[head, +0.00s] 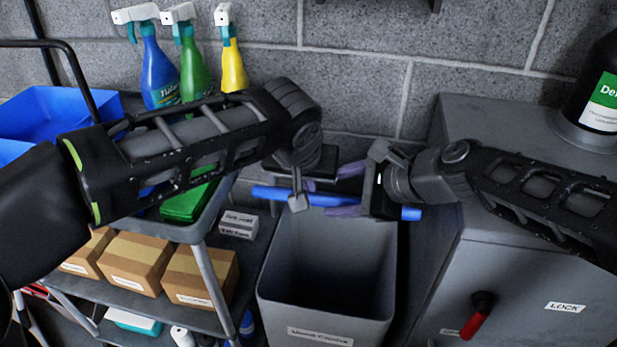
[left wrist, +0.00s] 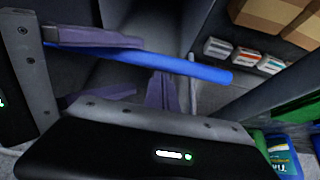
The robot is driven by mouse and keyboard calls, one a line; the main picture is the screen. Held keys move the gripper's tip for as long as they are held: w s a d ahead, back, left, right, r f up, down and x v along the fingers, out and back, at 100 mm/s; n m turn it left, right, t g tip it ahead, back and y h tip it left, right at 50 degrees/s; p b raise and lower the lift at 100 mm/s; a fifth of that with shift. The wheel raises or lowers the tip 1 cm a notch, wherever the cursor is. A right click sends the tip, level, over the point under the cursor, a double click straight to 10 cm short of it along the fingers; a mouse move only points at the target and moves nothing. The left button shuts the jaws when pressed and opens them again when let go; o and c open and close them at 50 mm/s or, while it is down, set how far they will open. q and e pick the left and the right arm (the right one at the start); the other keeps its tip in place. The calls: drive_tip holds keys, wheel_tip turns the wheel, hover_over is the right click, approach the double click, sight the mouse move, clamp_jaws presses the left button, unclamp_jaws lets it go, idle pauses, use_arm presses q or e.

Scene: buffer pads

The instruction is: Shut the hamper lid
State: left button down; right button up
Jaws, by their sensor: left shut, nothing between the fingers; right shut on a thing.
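A grey open-topped bin (head: 325,290) with a white label stands below both grippers in the head view; it appears to be the hamper. I cannot make out a lid. A blue rod (head: 275,193) lies crosswise above its back rim and also shows in the left wrist view (left wrist: 205,73). My right gripper (head: 347,192) is shut on the blue rod. My left gripper (head: 299,199) is shut and empty, close to the rod's left part; I cannot tell if they touch. Its fingers (left wrist: 168,92) point down past the rod in the left wrist view.
A cart at left holds a blue tray (head: 75,110), several spray bottles (head: 158,75) and cardboard boxes (head: 200,275). A grey cabinet (head: 510,265) with a red handle (head: 477,315) stands at right. A block wall closes off the back.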

use_arm(q)
drive_tip(key=shift+s+f, duration=0.15)
drive_tip(key=shift+f, duration=0.25)
use_arm(e)
drive_tip(key=shift+w+d+r, duration=0.1)
drive_tip(key=shift+r, duration=0.25)
use_arm(q)
drive_tip(key=shift+r, duration=0.15)
use_arm(e)
drive_tip(key=v, duration=0.6)
drive_tip(key=shift+d, duration=0.15)
use_arm(q)
drive_tip(key=shift+r, duration=0.1)
use_arm(e)
drive_tip(key=shift+s+d+r, duration=0.2)
drive_tip(key=shift+s, duration=0.3)
use_arm(q)
drive_tip(key=shift+r, duration=0.1)
